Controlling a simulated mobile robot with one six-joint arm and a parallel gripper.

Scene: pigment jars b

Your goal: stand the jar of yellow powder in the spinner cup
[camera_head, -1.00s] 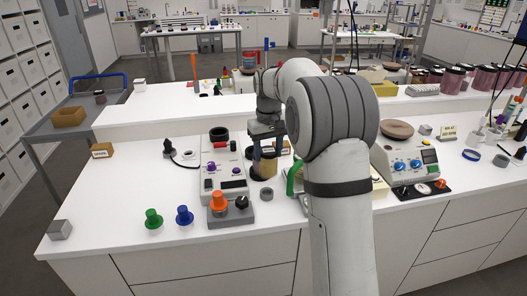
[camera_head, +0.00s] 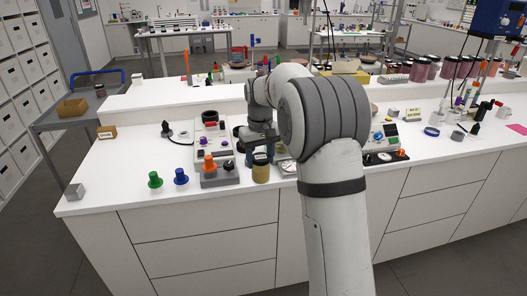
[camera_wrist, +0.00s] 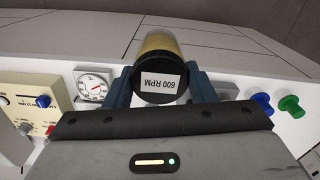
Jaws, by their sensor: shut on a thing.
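The jar of yellow powder (camera_head: 261,173) is clear with a black lid, and its lid label reads "600 RPM" in the wrist view (camera_wrist: 158,84). My gripper (camera_head: 260,152) is shut on it, with one blue-grey finger on each side near the lid. The jar is near the bench's front edge, just right of the grey control box; its height above the bench is hard to tell. A dark round cup (camera_head: 210,116), apparently the spinner cup, sits at the back of a pale device (camera_head: 212,140), left of and behind my gripper.
An orange knob (camera_head: 210,162) stands on the grey box left of the jar. Green (camera_head: 155,179) and blue (camera_head: 181,176) knobs stand further left. A round dial (camera_wrist: 93,84) and a machine with blue knobs (camera_head: 385,137) are to the right. The bench's front left is mostly clear.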

